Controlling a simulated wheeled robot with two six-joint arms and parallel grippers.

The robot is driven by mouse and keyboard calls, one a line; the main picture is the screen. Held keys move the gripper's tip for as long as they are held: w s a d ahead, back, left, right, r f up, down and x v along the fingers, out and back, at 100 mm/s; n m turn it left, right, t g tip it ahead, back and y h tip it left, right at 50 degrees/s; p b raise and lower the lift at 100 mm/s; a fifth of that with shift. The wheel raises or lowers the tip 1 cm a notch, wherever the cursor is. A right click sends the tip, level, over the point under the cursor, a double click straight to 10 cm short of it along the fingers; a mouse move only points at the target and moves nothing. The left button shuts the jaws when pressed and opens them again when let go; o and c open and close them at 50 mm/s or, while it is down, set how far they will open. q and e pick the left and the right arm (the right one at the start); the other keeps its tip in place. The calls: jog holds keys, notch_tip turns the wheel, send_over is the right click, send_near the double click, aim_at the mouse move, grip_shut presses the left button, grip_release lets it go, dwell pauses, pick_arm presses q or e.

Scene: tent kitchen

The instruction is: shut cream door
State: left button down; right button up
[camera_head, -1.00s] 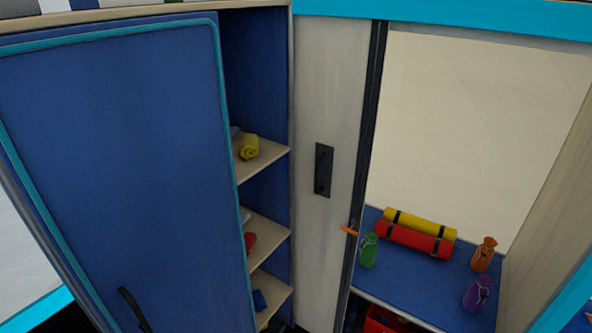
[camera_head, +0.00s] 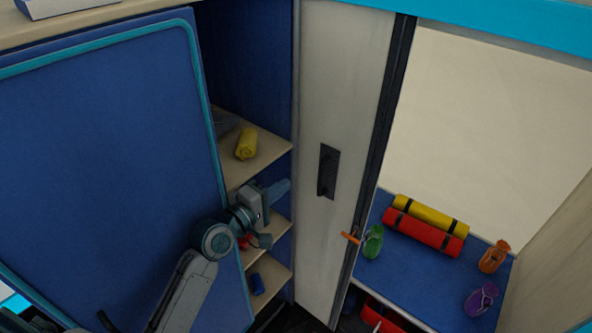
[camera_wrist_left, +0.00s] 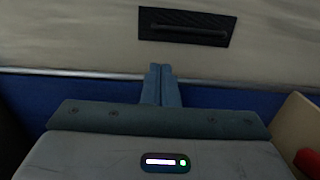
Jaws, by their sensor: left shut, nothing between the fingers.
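The cream door (camera_head: 343,70) is a tall upright panel with a black handle plate (camera_head: 327,171) and a dark right edge. To its right is an open compartment. In the left wrist view the cream door (camera_wrist_left: 95,38) fills the top, with its handle plate (camera_wrist_left: 185,27) near the top edge. My left gripper (camera_head: 285,188) is shut and empty, left of the door and lower than the handle plate. Its closed fingertips (camera_wrist_left: 160,68) point at the door's edge; I cannot tell if they touch it. My right gripper is not in view.
A blue door (camera_head: 105,150) stands open at left, beside shelves holding a yellow roll (camera_head: 247,143). The compartment at right holds a red roll (camera_head: 423,232), a yellow roll (camera_head: 432,215) and green (camera_head: 373,242), orange (camera_head: 494,257) and purple (camera_head: 481,299) items. An orange piece (camera_head: 350,238) sits by the door's dark edge.

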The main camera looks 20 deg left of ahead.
pick_arm(q)
jog(key=p+x, duration=0.1)
jog(key=x, duration=0.8)
jog(key=shift+w+p, duration=0.3)
jog(key=shift+p, duration=0.05)
jog(key=shift+s+d, duration=0.1)
jog(key=shift+d, duration=0.05)
